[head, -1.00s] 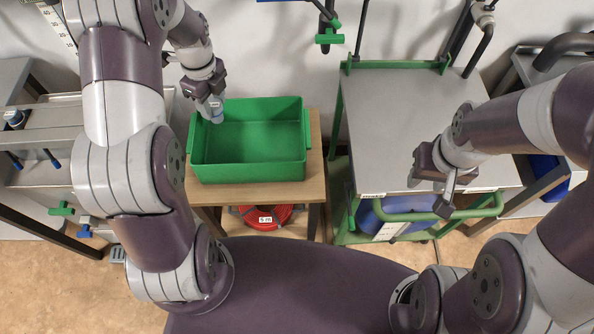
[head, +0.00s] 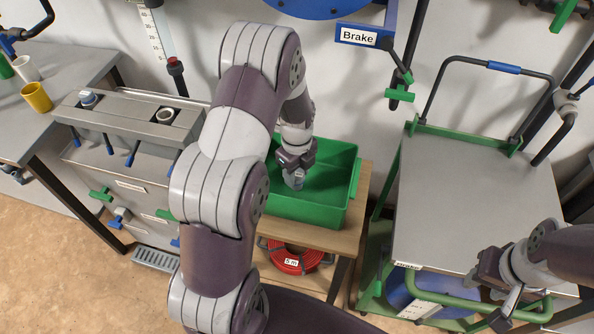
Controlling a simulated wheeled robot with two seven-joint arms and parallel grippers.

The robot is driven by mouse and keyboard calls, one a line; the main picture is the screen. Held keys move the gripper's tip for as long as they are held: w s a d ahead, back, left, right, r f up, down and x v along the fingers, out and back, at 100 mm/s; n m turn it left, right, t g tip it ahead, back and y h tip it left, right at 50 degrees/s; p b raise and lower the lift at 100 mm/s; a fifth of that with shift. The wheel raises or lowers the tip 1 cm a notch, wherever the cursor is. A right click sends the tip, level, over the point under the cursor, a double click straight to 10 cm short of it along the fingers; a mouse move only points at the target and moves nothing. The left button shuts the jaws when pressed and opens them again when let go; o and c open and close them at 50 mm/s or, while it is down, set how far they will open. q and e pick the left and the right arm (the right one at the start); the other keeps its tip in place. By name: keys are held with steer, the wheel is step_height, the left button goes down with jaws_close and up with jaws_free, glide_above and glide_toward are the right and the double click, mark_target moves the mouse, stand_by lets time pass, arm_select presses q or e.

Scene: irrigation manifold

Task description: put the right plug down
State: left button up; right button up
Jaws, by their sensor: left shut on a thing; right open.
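My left gripper (head: 294,172) points down over the green crate (head: 354,190). It is shut on a grey-blue plug (head: 296,183), mostly hidden by the fingers. The plug shows against the inside of the crate; I cannot tell if it touches the floor. The grey manifold (head: 130,108) stands at the left. My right gripper (head: 508,300) is open and empty by the front edge of the grey cart.
The crate stands on a wooden stand (head: 345,235) with a red hose coil (head: 290,260) below. The grey cart top (head: 455,200) is clear. A yellow cup (head: 37,97) and a white cup (head: 26,68) stand on the left table.

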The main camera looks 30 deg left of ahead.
mark_target(297, 174)
arm_select(q)
steer(key=shift+f, duration=0.1)
steer(key=o, duration=1.2)
steer(key=shift+c, duration=0.2)
step_height(297, 174, up, 12)
steer(key=s+d+n, duration=0.4)
steer(key=s+n, duration=0.3)
steer(key=n, duration=0.3)
steer(key=s+d+r+n+t, duration=0.1)
steer(key=s+d+n, duration=0.3)
steer(key=s+n, duration=0.3)
steer(key=n, duration=0.4)
steer(key=shift+d, duration=0.15)
steer(key=shift+r, duration=0.1)
